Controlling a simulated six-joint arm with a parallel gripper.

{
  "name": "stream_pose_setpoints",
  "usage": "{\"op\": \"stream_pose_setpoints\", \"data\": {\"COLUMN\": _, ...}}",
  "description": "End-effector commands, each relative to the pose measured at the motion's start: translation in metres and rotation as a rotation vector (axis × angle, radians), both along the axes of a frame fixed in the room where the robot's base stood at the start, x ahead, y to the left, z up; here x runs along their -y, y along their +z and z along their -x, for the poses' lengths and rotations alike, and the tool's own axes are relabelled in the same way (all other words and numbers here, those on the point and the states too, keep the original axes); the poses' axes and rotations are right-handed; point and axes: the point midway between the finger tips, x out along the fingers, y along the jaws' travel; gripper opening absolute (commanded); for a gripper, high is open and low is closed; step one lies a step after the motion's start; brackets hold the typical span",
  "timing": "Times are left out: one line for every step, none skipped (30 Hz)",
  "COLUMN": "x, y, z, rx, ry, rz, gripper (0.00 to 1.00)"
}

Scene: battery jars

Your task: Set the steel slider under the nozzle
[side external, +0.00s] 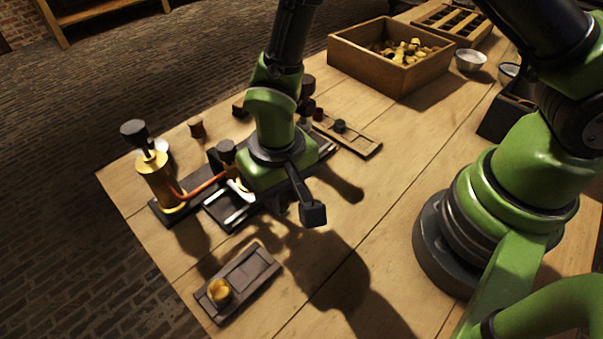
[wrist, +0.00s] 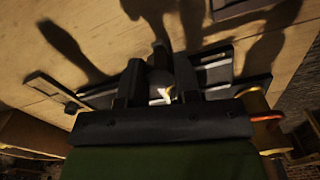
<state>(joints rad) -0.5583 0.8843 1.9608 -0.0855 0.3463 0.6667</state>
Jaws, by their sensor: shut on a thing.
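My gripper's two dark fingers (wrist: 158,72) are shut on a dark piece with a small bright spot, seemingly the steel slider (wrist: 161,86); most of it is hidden. It is over the dark base with pale steel rails (wrist: 214,66). In the side view my green wrist covers the fingers and the slider; the pale rails (side external: 238,215) show to its left. A brass cylinder (side external: 156,178) with a black knob stands at the base's left end. A copper pipe (side external: 203,189) runs from it toward a black-capped fitting (side external: 227,151). The nozzle's tip is hidden, so I cannot tell if the slider is under it.
A dark tray (side external: 250,273) with a small brass cup (side external: 219,291) lies in front. A slotted wooden strip (side external: 361,144) lies behind the base. A wooden box (side external: 373,70) of brass bits and a metal bowl (side external: 470,60) stand at the back. The table's middle is clear.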

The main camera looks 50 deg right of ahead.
Motion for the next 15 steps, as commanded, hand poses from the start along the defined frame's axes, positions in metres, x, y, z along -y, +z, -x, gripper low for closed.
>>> {"op": "stream_pose_setpoints", "data": {"x": -0.012, "y": 0.000, "z": -0.002, "rx": 0.008, "ry": 0.010, "rz": -0.004, "gripper": 0.00}}
{"op": "stream_pose_setpoints", "data": {"x": -0.017, "y": 0.000, "z": -0.002, "rx": 0.008, "ry": 0.008, "rz": -0.005, "gripper": 0.00}}
{"op": "stream_pose_setpoints", "data": {"x": -0.023, "y": 0.000, "z": -0.002, "rx": 0.008, "ry": 0.008, "rz": -0.004, "gripper": 0.00}}
{"op": "stream_pose_setpoints", "data": {"x": -0.027, "y": 0.000, "z": -0.002, "rx": 0.008, "ry": 0.006, "rz": -0.005, "gripper": 0.00}}
{"op": "stream_pose_setpoints", "data": {"x": -0.029, "y": 0.000, "z": -0.001, "rx": 0.007, "ry": 0.005, "rz": -0.004, "gripper": 0.00}}
{"op": "stream_pose_setpoints", "data": {"x": -0.032, "y": 0.000, "z": -0.001, "rx": 0.007, "ry": 0.003, "rz": -0.004, "gripper": 0.00}}
{"op": "stream_pose_setpoints", "data": {"x": -0.033, "y": 0.000, "z": -0.001, "rx": 0.007, "ry": 0.003, "rz": -0.004, "gripper": 0.00}}
{"op": "stream_pose_setpoints", "data": {"x": -0.034, "y": 0.000, "z": -0.001, "rx": 0.008, "ry": 0.003, "rz": -0.005, "gripper": 0.00}}
{"op": "stream_pose_setpoints", "data": {"x": -0.034, "y": 0.000, "z": -0.001, "rx": 0.008, "ry": 0.003, "rz": -0.006, "gripper": 0.00}}
{"op": "stream_pose_setpoints", "data": {"x": -0.034, "y": 0.000, "z": -0.001, "rx": 0.008, "ry": 0.003, "rz": -0.006, "gripper": 0.00}}
{"op": "stream_pose_setpoints", "data": {"x": -0.034, "y": 0.000, "z": -0.001, "rx": 0.009, "ry": 0.003, "rz": -0.006, "gripper": 0.00}}
{"op": "stream_pose_setpoints", "data": {"x": -0.035, "y": 0.000, "z": -0.001, "rx": 0.010, "ry": 0.003, "rz": -0.007, "gripper": 0.00}}
{"op": "stream_pose_setpoints", "data": {"x": -0.035, "y": 0.000, "z": -0.001, "rx": 0.010, "ry": 0.003, "rz": -0.007, "gripper": 0.00}}
{"op": "stream_pose_setpoints", "data": {"x": -0.035, "y": 0.000, "z": -0.001, "rx": 0.010, "ry": 0.004, "rz": -0.008, "gripper": 0.00}}
{"op": "stream_pose_setpoints", "data": {"x": -0.035, "y": 0.000, "z": -0.001, "rx": 0.011, "ry": 0.004, "rz": -0.008, "gripper": 0.00}}
